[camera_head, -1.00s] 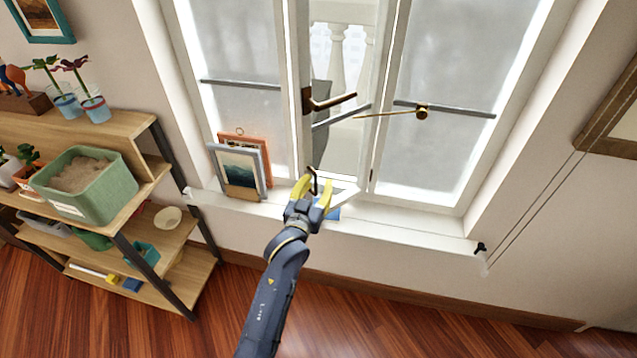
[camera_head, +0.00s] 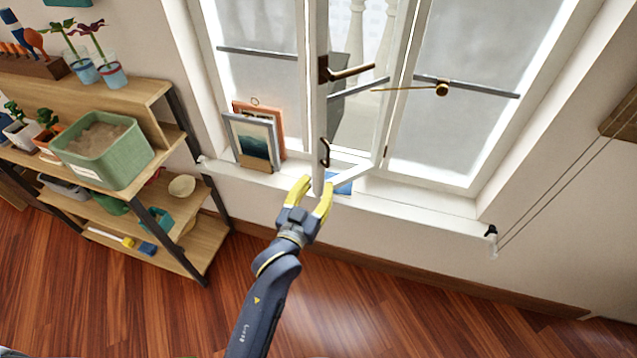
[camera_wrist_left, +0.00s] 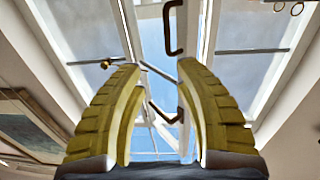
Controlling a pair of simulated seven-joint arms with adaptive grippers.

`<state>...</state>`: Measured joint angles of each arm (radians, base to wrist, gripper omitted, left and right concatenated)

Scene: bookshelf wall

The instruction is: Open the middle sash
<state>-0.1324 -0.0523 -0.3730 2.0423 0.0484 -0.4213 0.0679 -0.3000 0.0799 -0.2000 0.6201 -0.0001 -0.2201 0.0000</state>
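The white middle sash (camera_head: 318,110) stands part-open, its free edge swung into the room, with balusters showing through the gap. It carries a dark lever handle (camera_head: 350,71) and, below it, a dark pull (camera_head: 325,152). My left gripper (camera_head: 315,186) is open and empty just below the pull, near the sash's bottom corner. In the left wrist view, which is upside down, the pull (camera_wrist_left: 172,28) and lever (camera_wrist_left: 165,112) show beyond and between the spread yellow fingers (camera_wrist_left: 160,68). I cannot tell whether a finger touches the sash. My right gripper is out of view.
Framed pictures (camera_head: 252,143) lean on the sill left of the sash. A blue item (camera_head: 342,182) lies on the sill beneath it. A brass knob with a rod (camera_head: 441,89) is at the right. A shelf with a green bin (camera_head: 110,165) stands left. Floor before the window is clear.

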